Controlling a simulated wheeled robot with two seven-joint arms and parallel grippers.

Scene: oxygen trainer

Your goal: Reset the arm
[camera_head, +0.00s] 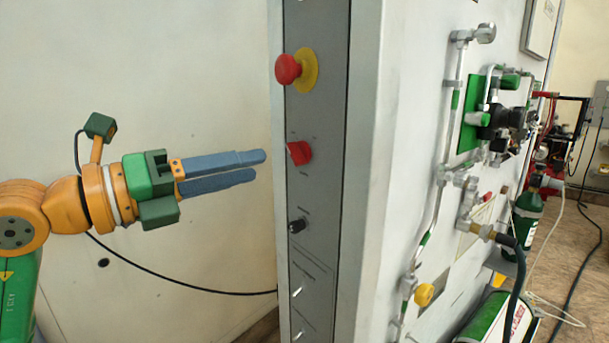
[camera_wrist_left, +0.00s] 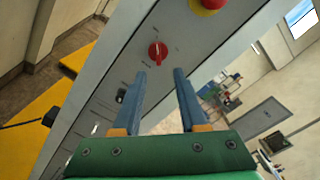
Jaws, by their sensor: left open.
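My left gripper (camera_head: 258,166) comes in from the left in the head view, its two blue-grey fingers apart and empty. The fingers point at the grey control panel (camera_head: 316,190) and end just short of a red rotary knob (camera_head: 299,152). In the left wrist view the fingers (camera_wrist_left: 158,76) are spread, with the red knob (camera_wrist_left: 157,51) beyond the tips, nearer the left finger. I see no contact with the knob. My right gripper is in neither view.
A red mushroom button on a yellow ring (camera_head: 290,69) sits above the knob; a black knob (camera_head: 296,225) and toggle switches (camera_head: 297,292) sit below. Pipes (camera_head: 446,150) with a yellow-handled valve (camera_head: 424,294) run along the cabinet's right face. A green cylinder (camera_head: 526,222) stands at right.

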